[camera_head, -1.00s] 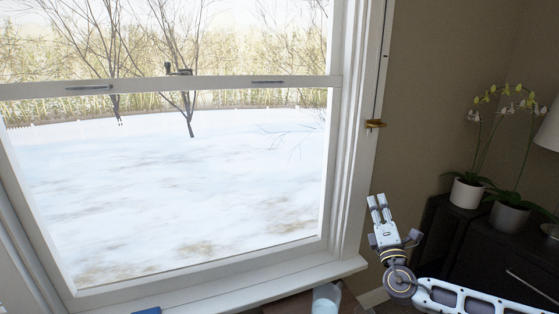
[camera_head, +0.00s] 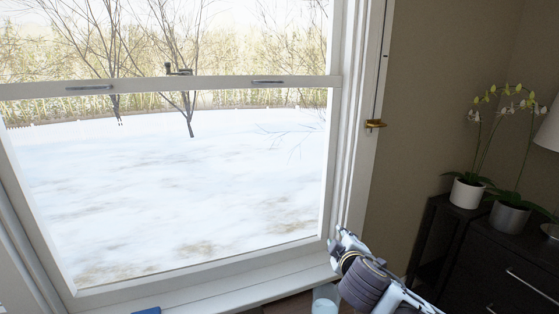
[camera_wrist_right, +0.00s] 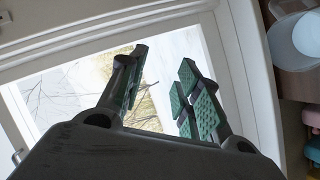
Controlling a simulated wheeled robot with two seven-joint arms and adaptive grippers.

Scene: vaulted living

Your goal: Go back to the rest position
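My right gripper (camera_head: 340,242) is in the lower right of the head view, in front of the window's lower right corner. In the right wrist view the right gripper (camera_wrist_right: 163,65) has its two green-padded fingers apart, with nothing between them. Past the fingers the wrist view shows the bright window pane and its white frame. My left gripper is not in view.
The window (camera_head: 180,200) with its white sill fills the left. A pale cup (camera_head: 325,306) and a blue object (camera_head: 147,310) show at the bottom edge. A dark cabinet (camera_head: 500,260) with potted orchids (camera_head: 467,192) stands right.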

